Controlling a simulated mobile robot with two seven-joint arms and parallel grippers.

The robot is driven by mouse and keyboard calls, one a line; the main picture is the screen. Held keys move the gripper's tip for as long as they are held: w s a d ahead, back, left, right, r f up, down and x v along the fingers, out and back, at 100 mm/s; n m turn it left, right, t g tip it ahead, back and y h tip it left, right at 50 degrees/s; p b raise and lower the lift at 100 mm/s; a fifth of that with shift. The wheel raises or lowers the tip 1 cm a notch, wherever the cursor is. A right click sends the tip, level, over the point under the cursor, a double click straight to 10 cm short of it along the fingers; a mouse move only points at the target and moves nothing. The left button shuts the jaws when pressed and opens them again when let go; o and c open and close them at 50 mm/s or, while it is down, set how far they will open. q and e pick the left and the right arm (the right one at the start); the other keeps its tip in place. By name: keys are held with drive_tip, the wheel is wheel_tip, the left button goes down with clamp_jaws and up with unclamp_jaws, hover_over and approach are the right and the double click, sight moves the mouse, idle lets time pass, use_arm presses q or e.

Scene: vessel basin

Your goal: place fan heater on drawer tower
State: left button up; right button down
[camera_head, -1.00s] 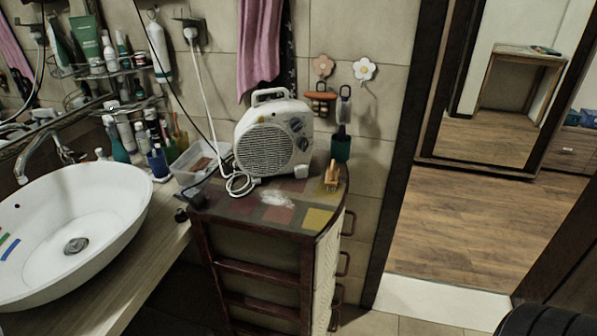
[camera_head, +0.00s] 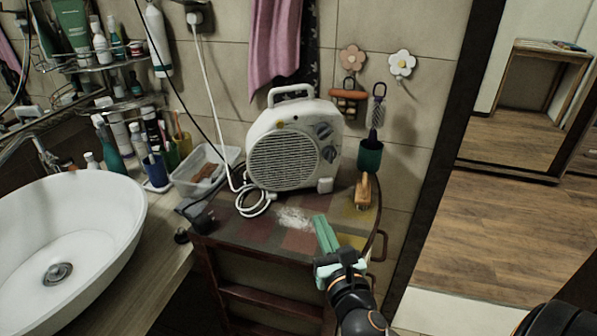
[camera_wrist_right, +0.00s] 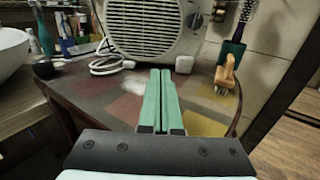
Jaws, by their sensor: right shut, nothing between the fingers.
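The white fan heater (camera_head: 284,158) stands upright on the top of the drawer tower (camera_head: 240,231), towards the back by the wall, with its handle up. It also shows in the right wrist view (camera_wrist_right: 150,27), with its top cut off. My right gripper (camera_head: 322,224) is shut and empty over the front right of the tower top, in front of the heater and apart from it. In the right wrist view its green fingers (camera_wrist_right: 160,85) lie together and point towards the heater. My left gripper is not in view.
A wooden brush (camera_head: 363,191) lies on the tower top, right of the heater. The heater's white cord (camera_head: 256,206) is coiled at its left. A clear plastic box (camera_head: 203,169) and the white basin (camera_head: 75,225) are at the left. A dark green cup (camera_head: 369,154) hangs behind.

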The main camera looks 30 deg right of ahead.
sight(301, 175)
drive_tip(key=shift+w+d, duration=0.15)
drive_tip(key=shift+w, duration=0.1)
drive_tip(key=shift+w+r, duration=0.1)
drive_tip(key=shift+w, duration=0.15)
drive_tip(key=p+x, duration=0.1)
drive_tip(key=x, duration=1.1)
drive_tip(key=shift+d, duration=0.1)
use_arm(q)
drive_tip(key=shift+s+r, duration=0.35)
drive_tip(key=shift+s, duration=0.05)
use_arm(e)
drive_tip(key=shift+w+d, duration=0.15)
drive_tip(key=shift+w, duration=0.25)
drive_tip(key=shift+p+x, duration=0.55)
drive_tip(key=shift+x, duration=2.2)
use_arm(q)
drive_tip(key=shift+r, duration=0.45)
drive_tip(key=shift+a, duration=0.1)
use_arm(e)
drive_tip(key=shift+s, duration=0.1)
